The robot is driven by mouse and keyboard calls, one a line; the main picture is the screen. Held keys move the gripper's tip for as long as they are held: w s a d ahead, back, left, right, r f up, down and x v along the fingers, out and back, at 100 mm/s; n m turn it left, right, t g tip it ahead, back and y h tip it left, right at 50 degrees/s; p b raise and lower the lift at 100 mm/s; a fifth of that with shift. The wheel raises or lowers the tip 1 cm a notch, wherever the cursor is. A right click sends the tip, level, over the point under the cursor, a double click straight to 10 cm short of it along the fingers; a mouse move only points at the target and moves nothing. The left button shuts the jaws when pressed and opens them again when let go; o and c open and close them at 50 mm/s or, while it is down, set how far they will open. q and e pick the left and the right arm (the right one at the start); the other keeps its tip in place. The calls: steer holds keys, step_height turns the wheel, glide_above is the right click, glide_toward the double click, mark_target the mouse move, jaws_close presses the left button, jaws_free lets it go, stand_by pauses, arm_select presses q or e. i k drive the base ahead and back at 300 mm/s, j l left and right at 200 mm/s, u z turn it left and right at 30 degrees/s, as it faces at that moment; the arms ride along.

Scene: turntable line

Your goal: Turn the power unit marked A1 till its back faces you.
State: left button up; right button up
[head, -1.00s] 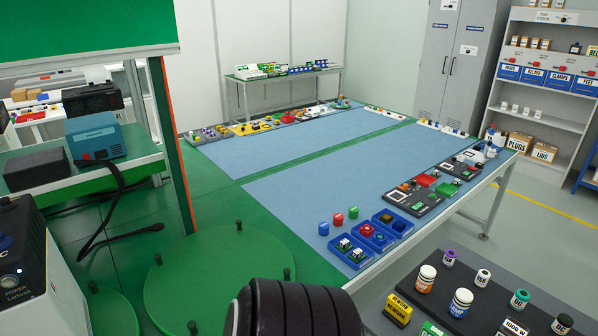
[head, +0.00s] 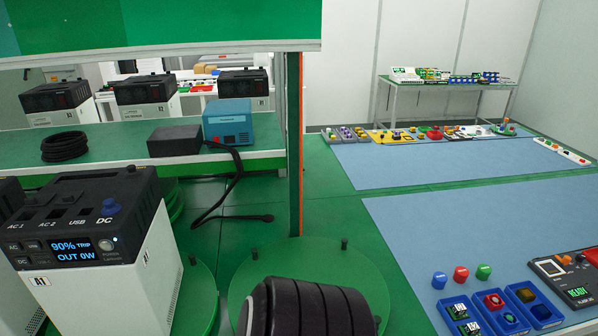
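The power unit marked A1 (head: 110,274) stands upright at the lower left, a white case with a black top. Its front, with the lit screen (head: 77,250) reading 90% and OUT 0W, the knob and the A1 label (head: 40,282), faces me. Its back is hidden. A green turntable disc (head: 198,285) shows beside and behind its right side; its base contact is out of frame. Neither of my grippers is in view. A black ribbed part, seemingly of my own arm, is at the bottom middle.
An empty green disc with pegs (head: 300,262) lies right of the unit. Another unit partly shows at the left edge. The shelf (head: 110,146) behind holds a black box (head: 174,141), a blue device (head: 228,122) and a coiled cable (head: 65,147). A blue-matted bench (head: 450,230) is at right.

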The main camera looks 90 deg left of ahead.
mark_target(131, 289)
steer(key=u, duration=2)
